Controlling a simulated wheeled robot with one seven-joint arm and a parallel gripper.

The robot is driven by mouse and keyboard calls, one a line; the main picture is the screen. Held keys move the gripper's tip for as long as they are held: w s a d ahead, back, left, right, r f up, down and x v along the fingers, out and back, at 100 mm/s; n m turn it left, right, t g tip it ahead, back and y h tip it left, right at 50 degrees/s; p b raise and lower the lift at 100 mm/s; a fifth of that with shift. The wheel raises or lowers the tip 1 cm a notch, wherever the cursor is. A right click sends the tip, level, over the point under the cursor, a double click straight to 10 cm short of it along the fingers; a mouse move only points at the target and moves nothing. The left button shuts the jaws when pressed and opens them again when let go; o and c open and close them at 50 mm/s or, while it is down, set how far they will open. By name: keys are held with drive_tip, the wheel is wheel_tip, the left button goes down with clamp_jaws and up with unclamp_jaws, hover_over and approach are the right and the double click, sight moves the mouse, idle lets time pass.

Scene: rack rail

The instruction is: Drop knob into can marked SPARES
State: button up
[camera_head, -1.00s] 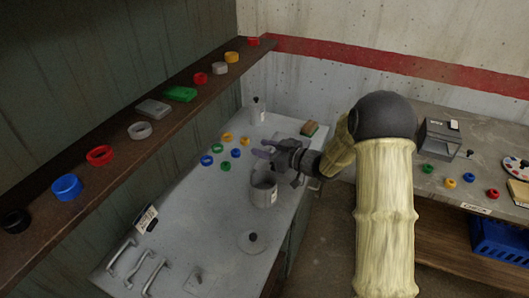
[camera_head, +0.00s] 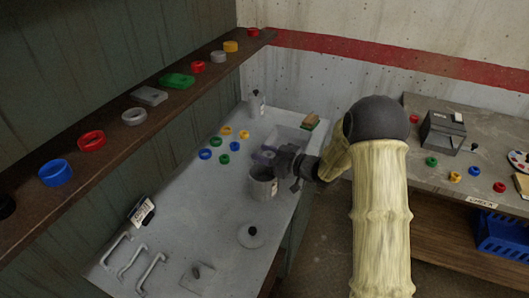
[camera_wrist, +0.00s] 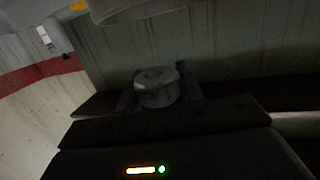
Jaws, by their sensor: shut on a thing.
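My gripper (camera_head: 264,155) is shut on a grey round knob (camera_wrist: 157,88). In the wrist view the knob sits between the two dark fingers, with a dip in its top face. In the head view I cannot make the knob out clearly. A grey open can (camera_head: 258,188) stands upright on the metal counter, with a pale label (camera_head: 274,188) too small to read. My fingers are just above the can's mouth, towards its back rim, and hide part of the opening. I cannot tell whether anything is inside.
Several coloured rings (camera_head: 223,146) lie left of the can on the counter (camera_head: 190,215). A white bottle (camera_head: 257,104) stands behind. A round lid (camera_head: 250,236) and metal handles (camera_head: 130,262) lie nearer. A wooden shelf (camera_head: 110,122) runs along the left.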

drive_tip(key=o, duration=1.1)
drive_tip(key=shift+c, duration=0.2)
drive_tip(key=shift+d, duration=0.1)
drive_tip(key=b+v, duration=0.2)
drive_tip(key=v, duration=1.5)
drive_tip(key=shift+d+f, duration=0.1)
